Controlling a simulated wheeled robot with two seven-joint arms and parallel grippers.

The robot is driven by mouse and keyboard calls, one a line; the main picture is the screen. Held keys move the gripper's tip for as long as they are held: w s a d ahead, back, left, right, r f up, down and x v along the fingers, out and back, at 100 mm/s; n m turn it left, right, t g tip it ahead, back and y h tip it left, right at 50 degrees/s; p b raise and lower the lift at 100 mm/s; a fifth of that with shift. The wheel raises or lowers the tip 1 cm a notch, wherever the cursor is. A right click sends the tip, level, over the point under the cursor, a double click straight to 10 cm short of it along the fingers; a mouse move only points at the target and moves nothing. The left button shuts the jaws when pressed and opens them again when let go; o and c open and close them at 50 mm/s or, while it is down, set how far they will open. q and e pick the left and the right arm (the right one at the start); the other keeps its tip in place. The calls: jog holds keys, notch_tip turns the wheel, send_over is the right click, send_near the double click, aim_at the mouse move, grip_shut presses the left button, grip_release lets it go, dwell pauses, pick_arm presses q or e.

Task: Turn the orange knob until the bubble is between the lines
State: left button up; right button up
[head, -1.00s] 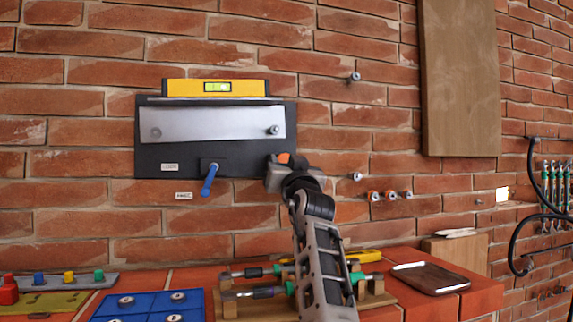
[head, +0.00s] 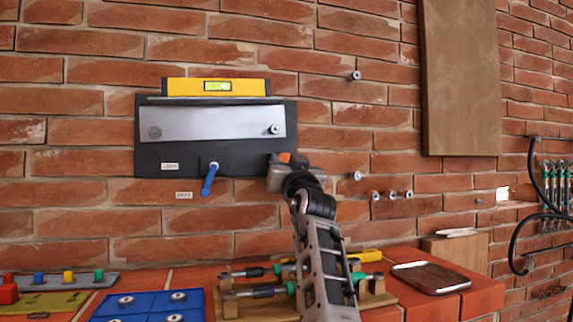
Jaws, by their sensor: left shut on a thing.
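The orange knob (head: 284,157) is at the right edge of the dark panel (head: 240,163) on the brick wall, mostly hidden by my left gripper (head: 282,163). My left gripper is shut on the knob. A yellow spirit level (head: 246,87) lies along the panel's top edge, above a grey metal bar (head: 205,123). Its green vial (head: 217,86) is in view, but the bubble and lines are too small to tell their exact positions. A blue lever (head: 209,180) hangs down from the lower middle of the panel. My right gripper is not in view.
Below, a brick ledge holds a blue tray (head: 135,312), a rack of screwdrivers (head: 248,293) and a dark dish (head: 433,278). Bolts (head: 356,176) stick out of the wall to the right. A wooden board (head: 460,80) and a black iron bracket (head: 531,205) are farther right.

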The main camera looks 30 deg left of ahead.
pick_arm(q)
jog(key=shift+r, duration=0.15)
dwell(0.3)
jog(key=o, duration=1)
jog(key=shift+d+f, duration=0.1)
jog(key=shift+f, duration=0.1)
jog(key=shift+b+v, duration=4.6)
jog(key=shift+v, duration=3.25)
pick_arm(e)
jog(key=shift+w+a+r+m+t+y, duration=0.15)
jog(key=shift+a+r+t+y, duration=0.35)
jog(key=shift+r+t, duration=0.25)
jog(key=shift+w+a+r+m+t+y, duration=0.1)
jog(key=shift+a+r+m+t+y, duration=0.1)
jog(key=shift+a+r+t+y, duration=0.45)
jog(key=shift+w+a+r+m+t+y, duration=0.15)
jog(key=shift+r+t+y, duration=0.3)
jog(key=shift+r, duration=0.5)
